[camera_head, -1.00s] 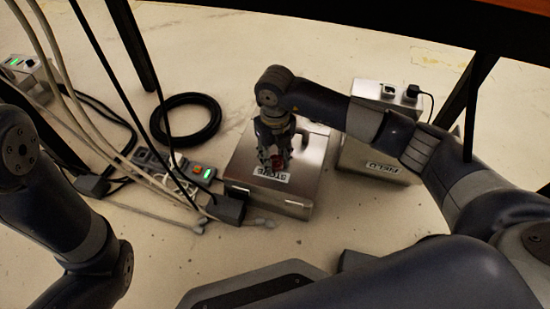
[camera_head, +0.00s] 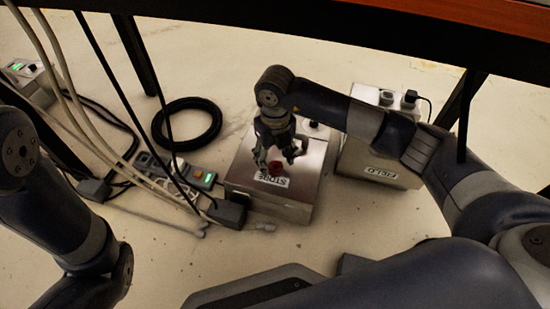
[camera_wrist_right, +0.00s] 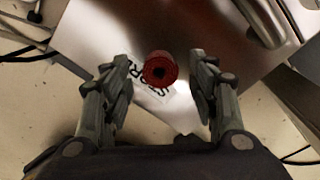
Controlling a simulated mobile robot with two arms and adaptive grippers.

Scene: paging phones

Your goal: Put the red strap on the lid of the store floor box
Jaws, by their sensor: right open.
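The store floor box (camera_head: 308,190) is a metal box with a "STORE" label, standing on the floor at the middle of the head view. The red strap (camera_head: 275,168), a small rolled coil, is on the box's lid beside the label. My right gripper (camera_head: 279,165) is above the lid, open, with its fingers apart around the strap's place. In the right wrist view the strap (camera_wrist_right: 160,68) lies between the open fingers (camera_wrist_right: 163,85), apart from both. My left arm shows at the left of the head view, but its gripper is out of frame.
A second metal box labelled "FIELD" (camera_head: 380,165) stands just right. A black cable coil (camera_head: 187,124) lies behind left. Cables and a power strip (camera_head: 195,176) lie left of the store box. Dark table legs and a beam stand around. The front floor is fairly clear.

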